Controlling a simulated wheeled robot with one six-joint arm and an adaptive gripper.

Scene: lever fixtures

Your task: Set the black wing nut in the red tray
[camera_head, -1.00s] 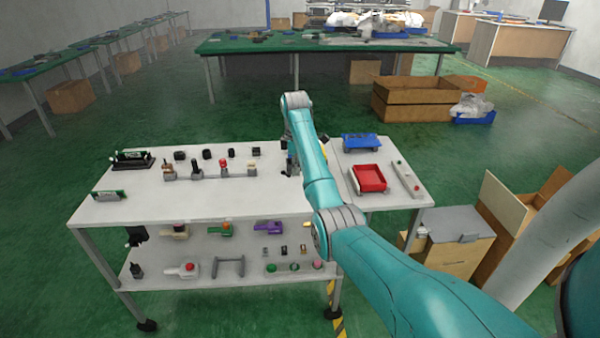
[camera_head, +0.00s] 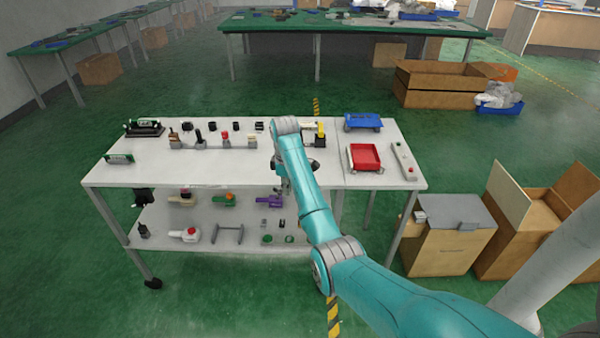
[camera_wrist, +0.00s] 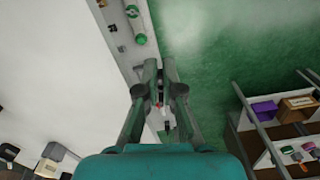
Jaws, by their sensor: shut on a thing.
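The red tray (camera_head: 366,168) sits on the right part of the white table and looks empty. My gripper (camera_head: 283,188) is at the table's front edge, left of the tray and well apart from it. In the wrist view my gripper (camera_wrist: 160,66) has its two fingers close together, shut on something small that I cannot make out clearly. I cannot pick out the black wing nut with certainty in either view. My arm hides part of the table and the lower shelf.
Several lever fixtures (camera_head: 198,138) line the back left of the table (camera_head: 150,172). The front left tabletop is mostly clear.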

